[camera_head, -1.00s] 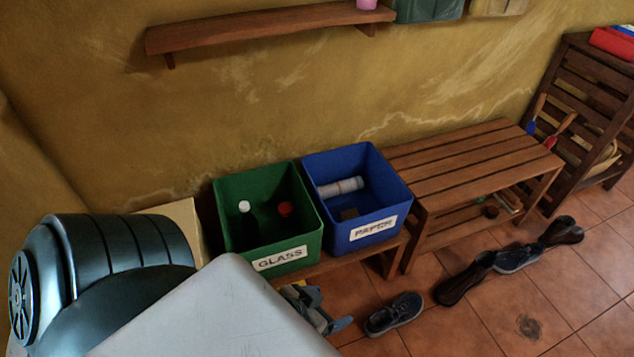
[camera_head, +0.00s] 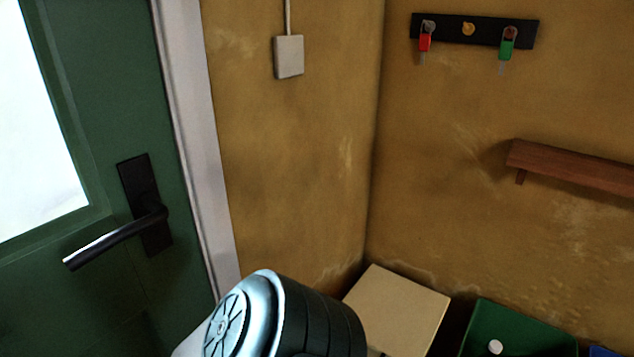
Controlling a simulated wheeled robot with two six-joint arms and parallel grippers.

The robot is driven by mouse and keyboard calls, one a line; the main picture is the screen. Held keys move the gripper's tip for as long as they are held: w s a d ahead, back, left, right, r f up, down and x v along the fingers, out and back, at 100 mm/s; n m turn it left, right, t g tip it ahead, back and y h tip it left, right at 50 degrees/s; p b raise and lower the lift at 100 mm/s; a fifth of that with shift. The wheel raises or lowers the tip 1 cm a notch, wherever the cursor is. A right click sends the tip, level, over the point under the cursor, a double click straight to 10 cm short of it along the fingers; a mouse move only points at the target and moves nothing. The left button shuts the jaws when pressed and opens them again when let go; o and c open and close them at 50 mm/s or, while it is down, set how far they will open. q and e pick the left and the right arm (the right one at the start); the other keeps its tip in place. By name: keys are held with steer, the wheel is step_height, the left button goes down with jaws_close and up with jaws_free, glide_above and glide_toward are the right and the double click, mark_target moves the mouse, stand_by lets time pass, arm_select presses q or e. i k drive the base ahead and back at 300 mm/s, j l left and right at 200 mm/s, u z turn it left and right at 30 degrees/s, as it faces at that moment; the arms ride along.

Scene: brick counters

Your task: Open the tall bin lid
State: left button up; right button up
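A tall bin with a flat beige top (camera_head: 400,303) stands in the corner at the bottom of the head view. I take this top to be its lid, and it lies flat and looks shut. The bin's lower body is hidden by the frame's edge and by a dark rounded link of my arm (camera_head: 325,320) in front of its left side. Neither of my grippers shows.
A green bin (camera_head: 525,330) with a white-capped item stands right of the beige top, with a blue bin edge (camera_head: 602,351) beyond. A green door (camera_head: 105,300) with a dark handle (camera_head: 115,240) is at left. A wooden shelf (camera_head: 575,168) and key rack (camera_head: 450,28) hang on the wall.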

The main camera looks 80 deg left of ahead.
mark_target(399, 316)
steer(key=k+u, duration=0.15)
steer(key=u, duration=1.65)
steer(key=l+u, duration=0.25)
steer(key=u, duration=0.15)
